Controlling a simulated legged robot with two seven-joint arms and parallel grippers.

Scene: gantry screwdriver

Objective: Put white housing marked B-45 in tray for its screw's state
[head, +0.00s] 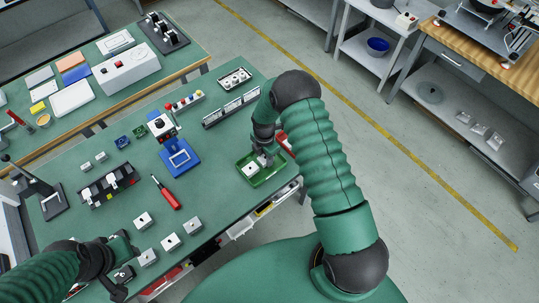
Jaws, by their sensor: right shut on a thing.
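My right gripper (266,156) reaches down over the green tray (268,178) at the right end of the bench. It is shut on a small housing that the gripper mostly hides; its marking cannot be read. A white piece (250,170) shows inside the green tray, just left of the gripper. A red tray (286,142) shows partly behind my right arm.
A red screwdriver (167,194) lies mid-bench near a blue fixture (180,158). The green bench (222,190) has free room left of the tray.

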